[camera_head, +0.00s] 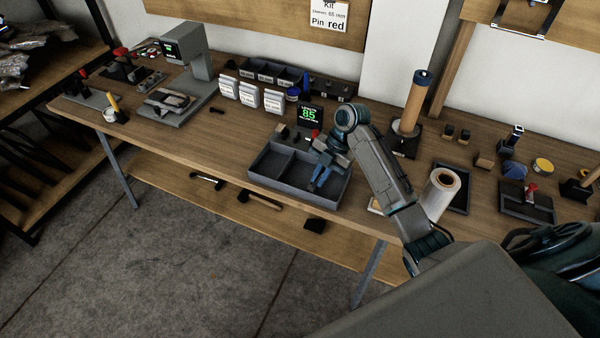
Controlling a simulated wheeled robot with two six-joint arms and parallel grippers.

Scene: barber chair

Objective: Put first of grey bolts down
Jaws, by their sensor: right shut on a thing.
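My right gripper (321,178) reaches in from the right with its fingers pointing down, over the right compartment of a dark grey divided tray (262,181) at the front edge of the bench. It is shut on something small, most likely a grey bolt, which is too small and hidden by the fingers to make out. I cannot tell whether the fingertips touch the tray floor. The tray's left compartment looks empty. My left gripper is not in view.
A small display reading 85 (309,115) stands behind the tray. White label cards (250,94) stand to its left, and a grey machine (184,75) is further left. A white roll (440,190) and a wooden post (413,105) are right of my arm.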

